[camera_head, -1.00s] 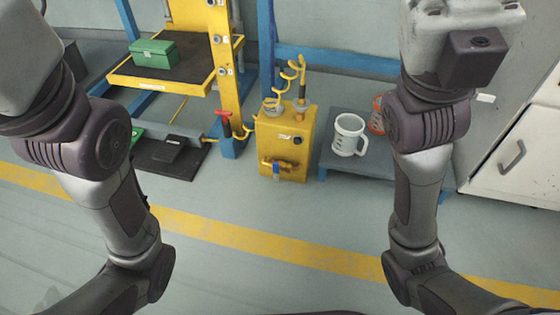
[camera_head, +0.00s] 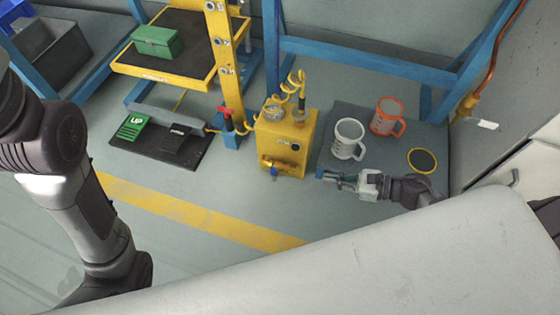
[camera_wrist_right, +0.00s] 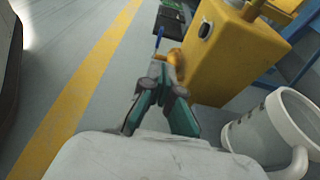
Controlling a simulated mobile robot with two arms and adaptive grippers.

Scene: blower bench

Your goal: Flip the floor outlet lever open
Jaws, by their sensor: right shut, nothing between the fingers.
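The yellow box (camera_head: 287,140) stands on the floor with a brass outlet valve (camera_head: 268,162) low on its front. The valve's small blue lever (camera_head: 274,173) points downward in the head view. The lever (camera_wrist_right: 159,36) also shows in the right wrist view, just beyond my fingertips. My right gripper (camera_head: 330,178) is shut and empty, to the right of the valve and low by the grey platform. In the right wrist view, its teal fingers (camera_wrist_right: 162,72) point toward the valve; I cannot tell whether they touch it. My left gripper is out of view.
A white mug (camera_head: 348,139) and an orange mug (camera_head: 389,116) stand on the grey platform (camera_head: 342,112). The white mug (camera_wrist_right: 268,125) is close beside my right gripper. A black mat (camera_head: 196,160) lies left of the box. The floor in front is clear.

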